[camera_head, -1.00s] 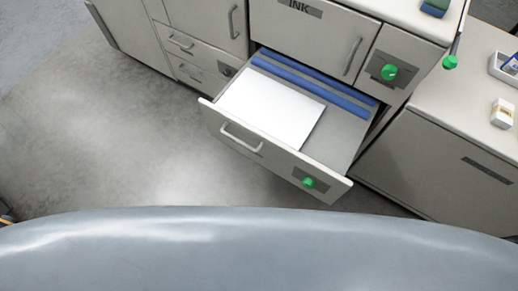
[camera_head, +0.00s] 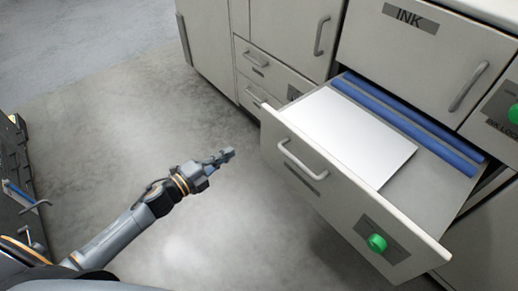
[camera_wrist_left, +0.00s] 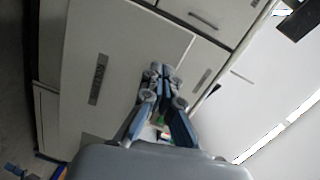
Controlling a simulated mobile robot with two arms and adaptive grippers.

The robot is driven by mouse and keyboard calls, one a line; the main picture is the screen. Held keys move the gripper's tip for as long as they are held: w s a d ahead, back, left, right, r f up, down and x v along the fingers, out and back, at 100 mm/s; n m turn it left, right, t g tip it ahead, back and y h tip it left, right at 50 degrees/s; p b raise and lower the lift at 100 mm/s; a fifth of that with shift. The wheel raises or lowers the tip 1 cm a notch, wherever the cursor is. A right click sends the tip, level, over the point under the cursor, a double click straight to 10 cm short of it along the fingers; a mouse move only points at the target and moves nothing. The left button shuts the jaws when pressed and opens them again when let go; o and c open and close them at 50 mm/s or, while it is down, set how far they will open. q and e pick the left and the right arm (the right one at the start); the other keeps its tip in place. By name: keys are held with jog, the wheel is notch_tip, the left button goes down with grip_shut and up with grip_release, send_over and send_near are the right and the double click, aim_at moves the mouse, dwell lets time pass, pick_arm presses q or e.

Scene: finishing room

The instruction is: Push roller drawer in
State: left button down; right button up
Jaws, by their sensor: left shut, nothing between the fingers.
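The roller drawer (camera_head: 345,205) is pulled open in the head view. It has a pale front with a bar handle (camera_head: 301,163) and a green knob (camera_head: 377,243). A white sheet (camera_head: 345,135) and blue rollers (camera_head: 410,125) lie inside it. My left gripper (camera_head: 229,154) is in front of the drawer front, to its left in the picture, and apart from it. In the left wrist view its fingers (camera_wrist_left: 159,70) are together with nothing between them. My right gripper is not in view.
The cabinet door marked INK (camera_head: 420,50) is closed above the drawer. Smaller closed drawers (camera_head: 262,68) stand to the left. The grey floor (camera_head: 150,130) around my left arm is clear. A dark unit (camera_head: 15,160) stands at the left edge.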

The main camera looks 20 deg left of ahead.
pick_arm(q)
notch_tip(320, 180, up, 2)
jog(key=s+d+m+h+b, duration=0.1)
jog(key=d+m+h, duration=0.1)
jog(key=m, duration=0.1)
send_near(277, 125)
jog(key=x, duration=0.6)
jog(key=shift+w, duration=0.2)
jog(key=shift+w+d, duration=0.25)
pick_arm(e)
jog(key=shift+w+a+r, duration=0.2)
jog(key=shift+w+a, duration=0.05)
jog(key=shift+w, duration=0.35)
